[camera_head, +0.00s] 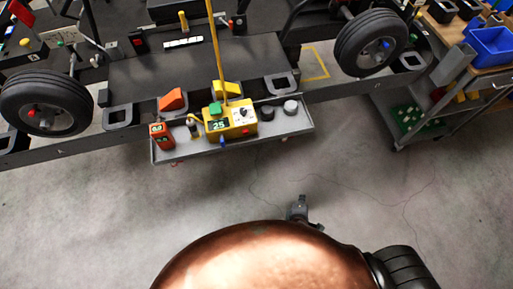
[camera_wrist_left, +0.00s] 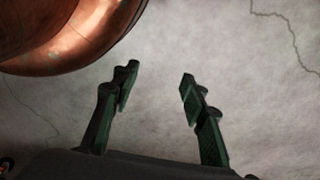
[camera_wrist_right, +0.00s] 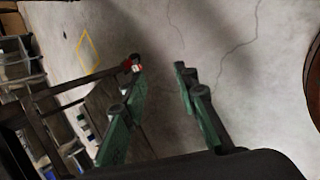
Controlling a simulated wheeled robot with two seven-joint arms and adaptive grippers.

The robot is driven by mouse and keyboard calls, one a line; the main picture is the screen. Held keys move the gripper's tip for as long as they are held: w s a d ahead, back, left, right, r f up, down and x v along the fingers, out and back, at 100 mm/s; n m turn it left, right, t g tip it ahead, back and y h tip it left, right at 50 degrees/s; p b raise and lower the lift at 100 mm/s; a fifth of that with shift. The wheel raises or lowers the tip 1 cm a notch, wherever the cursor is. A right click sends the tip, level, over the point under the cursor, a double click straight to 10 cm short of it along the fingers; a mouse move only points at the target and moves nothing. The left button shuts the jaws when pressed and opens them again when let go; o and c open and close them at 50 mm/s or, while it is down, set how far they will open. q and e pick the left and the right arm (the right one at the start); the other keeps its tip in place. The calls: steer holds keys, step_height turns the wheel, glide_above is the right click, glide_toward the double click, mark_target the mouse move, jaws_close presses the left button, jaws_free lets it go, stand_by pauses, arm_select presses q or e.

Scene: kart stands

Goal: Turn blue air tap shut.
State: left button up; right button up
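A small blue part (camera_head: 222,140), which looks like the blue tap, sticks out from the front of a yellow box (camera_head: 243,118) with a "25" display. It is too small to tell which way its handle is turned. The box stands on a grey tray (camera_head: 283,130) at the front of the kart stand. My left gripper (camera_wrist_left: 158,82) is open and empty above bare floor in the left wrist view. My right gripper (camera_wrist_right: 158,82) is open and empty in the right wrist view. Neither wrist view clearly shows the blue part.
The tray also holds an orange device (camera_head: 158,136) and dark and grey knobs (camera_head: 291,107). Wheels (camera_head: 45,103) (camera_head: 370,43) flank the stand. A cart (camera_head: 408,115) with a blue bin (camera_head: 490,44) stands at the right. The floor (camera_head: 350,180) before the tray is clear.

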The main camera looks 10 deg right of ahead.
steer(key=w+a+r+n+t+p, duration=0.2)
steer(key=w+a+r+n+p, duration=0.15)
steer(key=r, duration=0.35)
steer(key=w+a+r+n+t+p, duration=0.2)
steer(key=w+a+r+n+t, duration=0.15)
steer(key=r, duration=0.45)
steer(key=n+t+y+p, duration=0.55)
steer(key=n+p, duration=0.25)
steer(key=n, duration=0.7)
glide_toward(223, 145)
steer(key=w, duration=0.1)
steer(key=shift+t+h, duration=0.4)
steer(key=shift+h, duration=0.05)
steer(key=w, duration=0.7)
steer(key=shift+w+a+f, duration=0.15)
steer(key=shift+a+f, duration=0.05)
steer(key=shift+a, duration=0.05)
arm_select(q)
steer(key=s+a+r, duration=0.2)
steer(key=s+a, duration=0.2)
steer(key=s, duration=0.8)
steer(key=shift+s+m, duration=0.25)
steer(key=shift+m, duration=0.05)
arm_select(e)
steer(key=shift+c, duration=0.7)
jaws_close()
